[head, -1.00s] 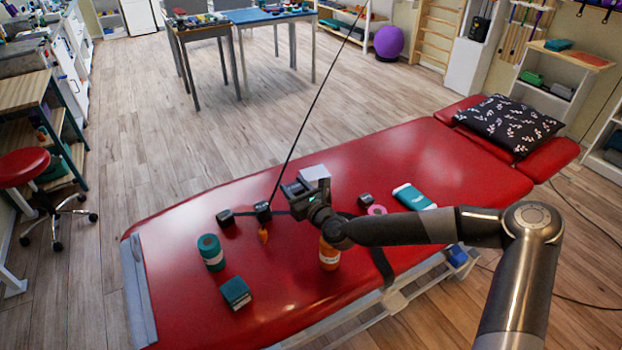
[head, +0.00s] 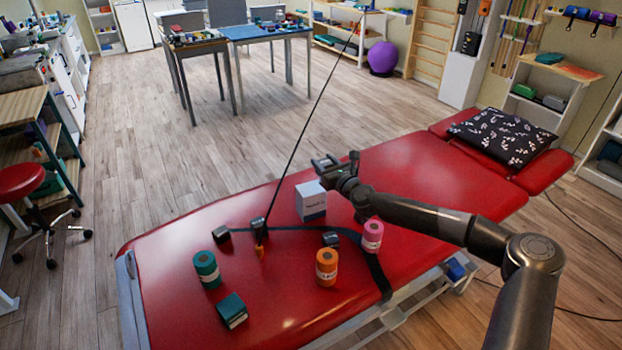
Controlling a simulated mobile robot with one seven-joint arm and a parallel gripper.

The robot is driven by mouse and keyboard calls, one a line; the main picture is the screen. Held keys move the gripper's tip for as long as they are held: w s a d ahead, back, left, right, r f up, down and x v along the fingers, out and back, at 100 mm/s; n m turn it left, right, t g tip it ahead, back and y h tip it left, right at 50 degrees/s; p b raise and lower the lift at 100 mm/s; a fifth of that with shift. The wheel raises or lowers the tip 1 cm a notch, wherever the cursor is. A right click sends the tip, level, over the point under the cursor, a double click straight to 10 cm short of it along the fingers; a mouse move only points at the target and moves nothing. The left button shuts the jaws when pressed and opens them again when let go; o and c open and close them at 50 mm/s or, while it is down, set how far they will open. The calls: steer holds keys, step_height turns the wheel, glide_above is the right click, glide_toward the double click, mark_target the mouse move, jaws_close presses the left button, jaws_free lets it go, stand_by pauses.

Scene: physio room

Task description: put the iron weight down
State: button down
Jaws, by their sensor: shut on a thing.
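My gripper (head: 322,166) is above the far side of the red treatment table (head: 440,195), just above and behind a white box (head: 311,203) in the picture. It is shut on a small dark thing, taken to be the iron weight, which I can barely tell apart from the dark jaws. The held thing appears clear of the table top. Other small dark blocks lie on the table: one at the left (head: 221,234), one by the orange-tipped cord (head: 258,224) and one near the middle (head: 330,239).
A teal roll (head: 207,270), teal box (head: 232,310), orange roll (head: 326,267) and pink roll (head: 372,236) stand on the table. A dark strap (head: 300,228) crosses it. A patterned pillow (head: 508,137) lies at the right end.

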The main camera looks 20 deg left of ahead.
steer(key=a+f, duration=0.1)
steer(key=a, duration=0.2)
steer(key=a+f, duration=0.1)
steer(key=shift+w+a+f, duration=0.2)
steer(key=shift+f, duration=2.1)
steer(key=c, duration=0.8)
jaws_free()
steer(key=shift+f, duration=0.15)
steer(key=v, duration=1.2)
